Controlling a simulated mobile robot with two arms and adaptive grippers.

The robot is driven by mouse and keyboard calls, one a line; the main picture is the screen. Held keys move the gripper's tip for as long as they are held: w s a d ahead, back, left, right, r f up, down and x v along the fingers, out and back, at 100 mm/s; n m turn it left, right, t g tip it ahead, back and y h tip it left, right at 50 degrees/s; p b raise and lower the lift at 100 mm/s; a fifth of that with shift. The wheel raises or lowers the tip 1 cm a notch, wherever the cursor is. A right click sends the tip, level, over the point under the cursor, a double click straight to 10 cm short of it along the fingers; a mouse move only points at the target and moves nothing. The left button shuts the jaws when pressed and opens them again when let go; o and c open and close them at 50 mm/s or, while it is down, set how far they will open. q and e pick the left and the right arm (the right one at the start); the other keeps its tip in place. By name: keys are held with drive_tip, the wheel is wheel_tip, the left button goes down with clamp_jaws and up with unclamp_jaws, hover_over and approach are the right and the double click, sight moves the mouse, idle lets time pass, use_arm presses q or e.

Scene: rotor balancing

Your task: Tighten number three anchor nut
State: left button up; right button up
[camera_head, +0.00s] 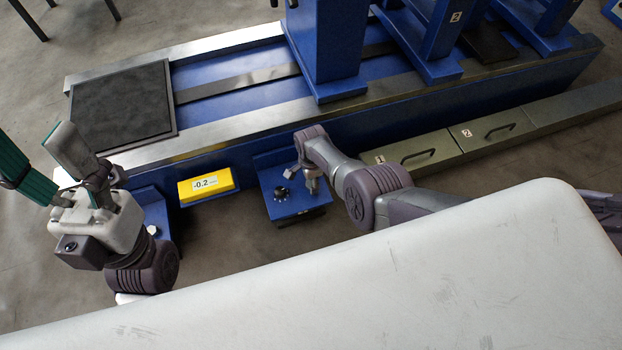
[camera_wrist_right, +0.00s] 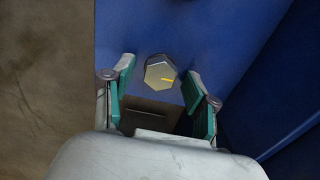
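In the right wrist view a silver hex nut (camera_wrist_right: 160,72) with a yellow mark on its top face sits on a blue plate (camera_wrist_right: 205,35). My right gripper (camera_wrist_right: 160,74) is open, its green-padded fingers apart on either side of the nut with gaps showing. No number three label is readable. My left gripper (camera_head: 42,158) is open and empty at the far left of the head view.
The blue machine bed (camera_head: 235,85) runs across the back, with a dark plate (camera_head: 122,105) at its left end. A yellow display (camera_head: 207,184) reads -0.2. Another blue bracket (camera_head: 158,222) stands beside my left arm. Drawers (camera_head: 415,152) lie right of my right arm.

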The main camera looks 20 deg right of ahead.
drive_tip(key=shift+r, duration=0.1)
drive_tip(key=shift+r, duration=3.65)
